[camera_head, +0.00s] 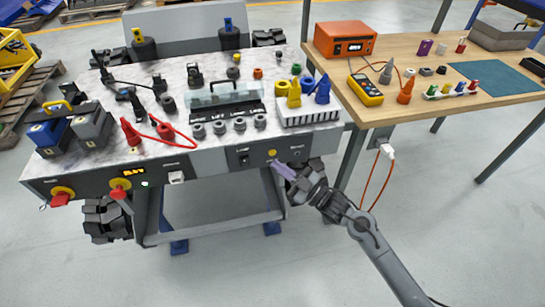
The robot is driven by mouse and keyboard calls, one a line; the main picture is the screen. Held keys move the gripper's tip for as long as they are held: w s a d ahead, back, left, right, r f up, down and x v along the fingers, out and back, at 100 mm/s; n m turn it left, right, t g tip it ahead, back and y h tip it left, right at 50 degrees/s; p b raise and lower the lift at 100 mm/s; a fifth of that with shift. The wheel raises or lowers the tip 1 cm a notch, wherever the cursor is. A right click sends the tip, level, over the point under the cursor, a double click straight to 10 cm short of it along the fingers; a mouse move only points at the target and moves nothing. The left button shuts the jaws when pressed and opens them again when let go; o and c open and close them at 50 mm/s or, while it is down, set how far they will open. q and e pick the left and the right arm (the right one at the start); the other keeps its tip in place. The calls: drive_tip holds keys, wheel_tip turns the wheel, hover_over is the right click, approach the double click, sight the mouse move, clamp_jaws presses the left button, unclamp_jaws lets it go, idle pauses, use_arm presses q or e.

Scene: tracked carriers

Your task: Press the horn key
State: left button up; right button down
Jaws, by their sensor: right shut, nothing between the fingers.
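The panel (220,168) on the front edge of the marble-topped carrier has several controls. A round yellow button (272,153) sits on its right part, between a black switch (244,159) and a small dark control (297,151). The small labels are too blurred to read, so I cannot confirm which control is the horn key. My right gripper (277,166) is shut and empty, with its pale purple fingers pointing up-left just below the yellow button. I cannot tell whether the fingertips touch the panel. My left gripper is out of view.
A red knob (120,192) and a red-and-yellow switch (62,196) stick out on the panel's left. Plugs, sockets and a clear cover (222,93) crowd the top. A wooden bench (440,62) stands right, with an orange cable hanging below it. The floor in front is clear.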

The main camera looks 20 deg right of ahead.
sight(272, 152)
drive_tip(key=shift+w+d, duration=0.1)
drive_tip(key=shift+w, duration=0.55)
idle(0.5)
idle(0.8)
drive_tip(key=shift+w, duration=0.1)
idle(0.4)
drive_tip(key=shift+w, duration=0.3)
drive_tip(key=shift+w+b, duration=0.15)
drive_tip(key=shift+b, duration=0.15)
